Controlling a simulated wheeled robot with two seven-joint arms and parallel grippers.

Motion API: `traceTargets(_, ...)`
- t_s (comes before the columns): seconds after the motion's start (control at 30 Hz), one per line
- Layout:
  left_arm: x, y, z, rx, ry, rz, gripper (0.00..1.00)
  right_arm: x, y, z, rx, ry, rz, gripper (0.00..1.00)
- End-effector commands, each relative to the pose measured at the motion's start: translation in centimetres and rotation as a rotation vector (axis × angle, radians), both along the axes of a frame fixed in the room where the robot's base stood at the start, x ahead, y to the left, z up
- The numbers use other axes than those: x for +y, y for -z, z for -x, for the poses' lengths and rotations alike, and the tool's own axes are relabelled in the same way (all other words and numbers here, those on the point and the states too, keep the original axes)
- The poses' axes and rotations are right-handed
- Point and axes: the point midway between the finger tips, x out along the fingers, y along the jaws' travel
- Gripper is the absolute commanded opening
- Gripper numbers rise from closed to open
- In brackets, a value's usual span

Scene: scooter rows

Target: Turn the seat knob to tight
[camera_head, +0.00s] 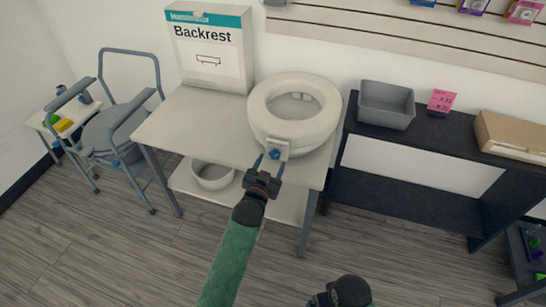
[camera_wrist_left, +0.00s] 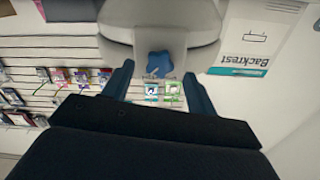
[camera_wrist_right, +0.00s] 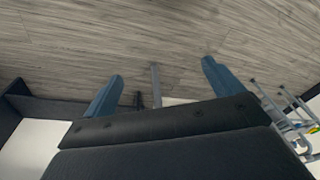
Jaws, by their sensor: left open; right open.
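The seat knob (camera_head: 274,154) is a small blue knob on the front bracket of the white raised toilet seat (camera_head: 262,118), which sits on a grey table. My left gripper (camera_head: 268,160) is open, its fingers reaching up toward the knob in the head view. In the left wrist view the blue lobed knob (camera_wrist_left: 159,64) lies ahead between the two open fingers (camera_wrist_left: 160,85), under the seat's pale bracket; I cannot tell whether they touch it. My right gripper (camera_wrist_right: 162,80) is open and empty over the wooden floor; in the head view only part of that arm shows at the bottom.
A Backrest box (camera_head: 208,52) stands on the table (camera_head: 190,127), left of the seat. A commode chair (camera_head: 110,130) stands left. The floor in front is clear.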

Motion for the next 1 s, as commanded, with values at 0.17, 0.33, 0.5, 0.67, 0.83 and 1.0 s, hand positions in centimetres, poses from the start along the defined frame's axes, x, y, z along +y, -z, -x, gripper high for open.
traceTargets(0.17, -0.7, -0.1, -1.9, 0.0, 0.0, 0.001, 0.57, 0.0, 2.0, -0.3, 0.002, -0.001, 0.004, 0.93)
traceTargets(0.33, -0.9, -0.1, -2.7, 0.0, 0.0, 0.001, 0.57, 0.1, 3.0, -0.4, 0.003, -0.001, 0.005, 0.93)
traceTargets(0.5, -0.9, 0.0, -2.8, 0.0, 0.0, 0.001, 0.57, 0.1, 3.1, -0.4, 0.002, -0.001, 0.005, 0.93)
traceTargets(0.67, -0.9, 0.0, -2.7, 0.0, 0.0, 0.0, 0.48, 0.1, 3.1, -0.4, 0.002, -0.001, 0.005, 0.93)
traceTargets(0.83, -0.9, 0.0, -2.7, 0.001, 0.0, 0.0, 0.14, 0.0, 3.1, -0.4, 0.003, -0.002, 0.005, 0.93)
traceTargets(1.0, -0.9, 0.0, -2.7, 0.0, 0.0, -0.004, 0.13, 0.0, 3.1, -0.4, 0.003, -0.002, 0.005, 0.93)
